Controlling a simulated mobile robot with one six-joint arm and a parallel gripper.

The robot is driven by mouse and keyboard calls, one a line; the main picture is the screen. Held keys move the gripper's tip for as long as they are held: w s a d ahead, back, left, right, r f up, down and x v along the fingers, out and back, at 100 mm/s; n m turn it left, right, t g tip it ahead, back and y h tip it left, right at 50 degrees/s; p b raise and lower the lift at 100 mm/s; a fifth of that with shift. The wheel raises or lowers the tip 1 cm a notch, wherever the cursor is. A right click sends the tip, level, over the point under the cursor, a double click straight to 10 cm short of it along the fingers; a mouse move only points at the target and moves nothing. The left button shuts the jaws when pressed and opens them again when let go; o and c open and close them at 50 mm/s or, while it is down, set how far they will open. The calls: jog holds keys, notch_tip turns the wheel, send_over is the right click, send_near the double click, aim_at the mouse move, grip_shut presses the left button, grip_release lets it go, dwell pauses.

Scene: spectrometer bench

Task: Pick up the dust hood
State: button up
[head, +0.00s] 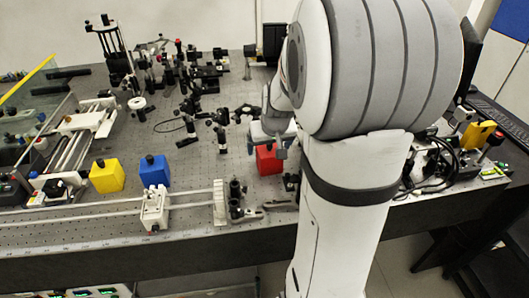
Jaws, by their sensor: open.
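Three box-shaped covers with dark knobs or tops stand on the bench: a yellow box (107,176), a blue box (155,172) and a red box (267,163). The frame does not show which of them is the dust hood. My gripper (270,143) is at the red box, over its upper part, and hides its top. It is open, and its fingers show only small. I cannot tell whether they touch the red box or stand around its top. My arm hides the bench to the right of the red box.
The perforated bench (190,215) holds optics on posts (190,105) behind the boxes. A rail with a white carriage (154,208) runs along the front. Black mounts (237,200) stand in front of the red box. Cables (428,170) lie at right. Bare bench shows between the blue and red boxes.

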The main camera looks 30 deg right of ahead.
aim_at(270, 149)
jog(key=x, duration=0.4)
jog(key=shift+d+f, duration=0.1)
jog(key=shift+f, duration=0.15)
jog(key=shift+c, duration=0.6)
jog(key=c, duration=0.9)
